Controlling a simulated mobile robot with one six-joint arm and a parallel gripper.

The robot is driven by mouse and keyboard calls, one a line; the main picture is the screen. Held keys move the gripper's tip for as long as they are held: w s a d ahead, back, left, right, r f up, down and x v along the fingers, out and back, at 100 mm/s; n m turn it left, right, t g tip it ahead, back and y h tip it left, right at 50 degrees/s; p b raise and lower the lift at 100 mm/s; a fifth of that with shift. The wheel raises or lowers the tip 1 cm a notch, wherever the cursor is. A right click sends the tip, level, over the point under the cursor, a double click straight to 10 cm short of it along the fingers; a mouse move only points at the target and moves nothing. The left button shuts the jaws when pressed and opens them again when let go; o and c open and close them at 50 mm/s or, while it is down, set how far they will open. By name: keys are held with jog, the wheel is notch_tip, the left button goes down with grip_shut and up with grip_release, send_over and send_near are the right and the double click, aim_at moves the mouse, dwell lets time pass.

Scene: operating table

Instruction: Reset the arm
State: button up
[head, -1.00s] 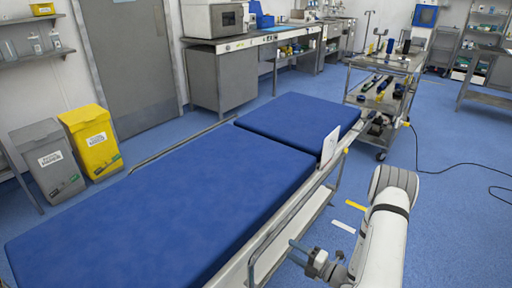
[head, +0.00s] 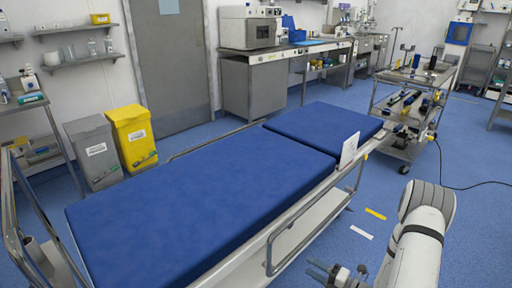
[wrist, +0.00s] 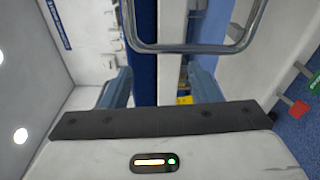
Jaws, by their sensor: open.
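My arm shows at the lower right of the head view, with its white links bent beside the operating table. My gripper (head: 328,273) is at the bottom edge of the head view, near the table's side rail. In the wrist view my gripper (wrist: 160,88) has its two blue-grey fingers wide apart, with nothing held between them. The operating table (head: 200,200) has a blue padded top and a metal frame. A metal rail (wrist: 190,47) of it crosses the wrist view beyond the fingers.
A metal cart (head: 408,104) with tools stands at the table's far end. Yellow (head: 131,136) and grey (head: 93,152) bins stand by the wall at left. A black cable (head: 455,187) lies on the floor at right. Blue floor right of my arm is clear.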

jog(key=s+a+r+n+g+h+p, duration=0.1)
jog(key=s+a+r+n+g+p, duration=0.2)
jog(key=r+n, duration=0.45)
jog(key=s+a+r+n+g+p, duration=0.1)
jog(key=s+a+r+n+g, duration=0.25)
jog(key=r+n+g, duration=0.35)
jog(key=s+a+r+n+g+h+p, duration=0.1)
jog(key=s+a+r+n+g+p, duration=0.2)
jog(key=r+n, duration=0.55)
jog(key=s+d+r+n+t+h+p, duration=0.2)
jog(key=s+r+n+h, duration=0.3)
jog(key=r+n, duration=0.4)
jog(key=s+d+r+n+t+h+p, duration=0.2)
jog(key=s+d+r+n+h+p, duration=0.2)
jog(key=r+n, duration=0.5)
jog(key=s+n+h, duration=0.1)
jog(key=h, duration=0.1)
jog(key=shift+s+r+n+h, duration=0.15)
jog(key=shift+s+n+h, duration=0.15)
jog(key=shift+s+h, duration=0.1)
jog(key=shift+a, duration=0.1)
